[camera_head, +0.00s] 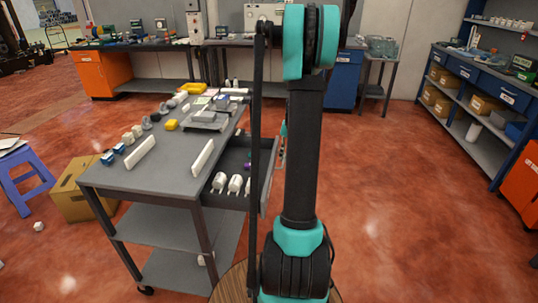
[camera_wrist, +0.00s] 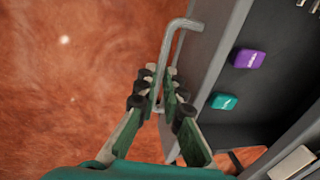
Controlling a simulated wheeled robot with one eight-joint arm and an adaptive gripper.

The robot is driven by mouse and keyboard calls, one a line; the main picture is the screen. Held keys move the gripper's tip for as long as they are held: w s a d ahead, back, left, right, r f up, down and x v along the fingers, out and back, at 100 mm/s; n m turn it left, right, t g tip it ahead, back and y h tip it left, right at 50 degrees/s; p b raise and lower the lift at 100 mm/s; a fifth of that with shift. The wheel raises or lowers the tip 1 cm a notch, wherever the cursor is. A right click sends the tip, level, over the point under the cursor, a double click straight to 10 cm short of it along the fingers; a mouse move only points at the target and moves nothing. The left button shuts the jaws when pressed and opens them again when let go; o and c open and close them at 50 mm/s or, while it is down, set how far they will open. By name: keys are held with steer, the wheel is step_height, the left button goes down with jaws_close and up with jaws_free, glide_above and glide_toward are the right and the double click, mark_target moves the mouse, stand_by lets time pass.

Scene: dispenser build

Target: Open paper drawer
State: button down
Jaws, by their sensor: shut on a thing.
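A grey drawer (camera_head: 267,180) stands pulled out from the right side of the grey worktable (camera_head: 160,180) in the head view. In the wrist view, the drawer front (camera_wrist: 215,60) carries a bent metal bar handle (camera_wrist: 180,24). My gripper (camera_wrist: 161,100) has its green-and-black fingers shut on this handle, one on each side of the bar. A purple block (camera_wrist: 249,59) and a teal block (camera_wrist: 223,101) lie inside the drawer. White pieces (camera_head: 235,184) also lie in it in the head view. My arm hides part of the drawer and most of the gripper in the head view.
The tabletop holds white bars (camera_head: 203,158), a grey scale-like device (camera_head: 207,120) and several small items. A cardboard box (camera_head: 80,200) and a blue stool (camera_head: 22,175) stand left. Shelves (camera_head: 480,85) stand at right. The red floor (camera_head: 410,190) between is clear.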

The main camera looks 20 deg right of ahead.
steer(key=shift+s+d, duration=0.55)
steer(key=shift+d, duration=0.35)
steer(key=shift+s+d, duration=0.5)
steer(key=shift+d, duration=0.4)
steer(key=c, duration=1.6)
jaws_free()
steer(key=r, duration=0.4)
steer(key=d+r, duration=0.1)
steer(key=r, duration=0.3)
steer(key=s+d+r, duration=0.1)
steer(key=r, duration=0.2)
steer(key=shift+r, duration=0.4)
steer(key=shift+s, duration=0.1)
